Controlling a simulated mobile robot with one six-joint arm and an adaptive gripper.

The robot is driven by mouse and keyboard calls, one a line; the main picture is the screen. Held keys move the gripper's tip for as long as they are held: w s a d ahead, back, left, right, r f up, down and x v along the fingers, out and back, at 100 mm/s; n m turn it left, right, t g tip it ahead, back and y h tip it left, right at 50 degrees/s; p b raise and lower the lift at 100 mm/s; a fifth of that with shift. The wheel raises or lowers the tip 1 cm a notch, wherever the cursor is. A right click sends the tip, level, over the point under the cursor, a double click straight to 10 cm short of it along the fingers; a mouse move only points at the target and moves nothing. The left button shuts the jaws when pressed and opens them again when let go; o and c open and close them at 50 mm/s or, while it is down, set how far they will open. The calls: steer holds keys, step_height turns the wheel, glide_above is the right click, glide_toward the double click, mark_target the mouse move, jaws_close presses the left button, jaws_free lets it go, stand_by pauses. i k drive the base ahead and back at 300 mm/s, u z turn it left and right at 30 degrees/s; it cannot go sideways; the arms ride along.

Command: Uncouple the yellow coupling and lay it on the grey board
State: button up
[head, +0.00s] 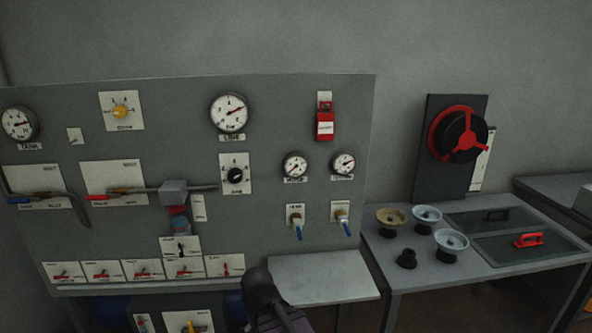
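A dull yellow, cup-shaped coupling (391,216) stands on the grey table at the right, at the back left of a small group of fittings. Whether it is joined to anything beneath it cannot be made out. A flat light grey board (318,280) juts out in front of the panel, left of that table. A dark part of my arm, seemingly with my gripper (262,292), rises at the bottom middle, just left of the grey board and well away from the coupling. Its fingers cannot be made out, and nothing held is visible.
Two pale blue cups (452,241) and a black fitting (406,259) stand close to the yellow coupling. A red handle (529,240) lies on a dark plate. A red-rimmed wheel (459,136) stands behind. The gauge panel (270,200) fills the left. The grey board's top is bare.

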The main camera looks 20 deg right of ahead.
mark_target(297, 223)
steer(key=z, duration=0.9)
steer(key=k, duration=0.3)
steer(key=u, duration=0.3)
